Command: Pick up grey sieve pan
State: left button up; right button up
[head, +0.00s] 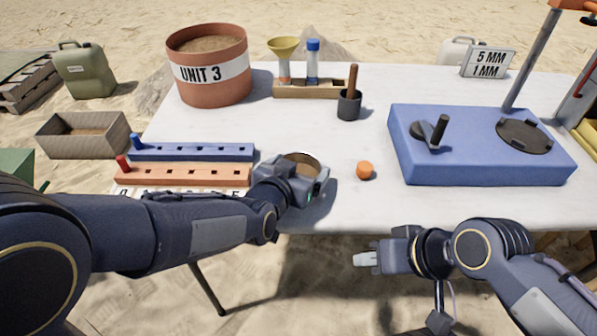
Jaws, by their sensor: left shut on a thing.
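The grey sieve pan (303,160) is at the table's front middle, partly hidden behind my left gripper. Its round rim and tan-brown inside show past the gripper. My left gripper (318,181) is shut on the pan. I cannot tell whether the pan touches the tabletop. My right gripper (362,259) is in front of the table's near edge, pointing left, with nothing seen in it. Whether its jaws are open or shut is unclear.
An orange ball (365,170) lies right of the pan. A blue machine (470,165) stands at right. Blue (190,152) and orange (185,174) peg racks lie left. A UNIT 3 bucket (208,85), a funnel stand (308,88) and a mortar (349,105) stand behind. The middle tabletop is clear.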

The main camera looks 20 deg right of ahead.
pick_arm(q)
jog(key=shift+r, duration=0.5)
notch_tip(320, 180, up, 3)
jog(key=shift+f+p, duration=0.1)
jog(key=shift+p, duration=0.6)
jog(key=s+r+p, duration=0.1)
jog(key=r, duration=0.1)
jog(key=s+r+p, duration=0.1)
jog(key=s+r, duration=0.1)
jog(key=s+a+r+p, duration=0.1)
jog(key=r, duration=0.1)
jog(key=shift+s+p, duration=0.35)
jog(key=shift+p, duration=0.05)
jog(key=s+a+r+p, duration=0.3)
jog(key=s+p, duration=0.2)
jog(key=s, duration=0.3)
jog(key=shift+s, duration=0.4)
jog(key=shift+r, duration=0.1)
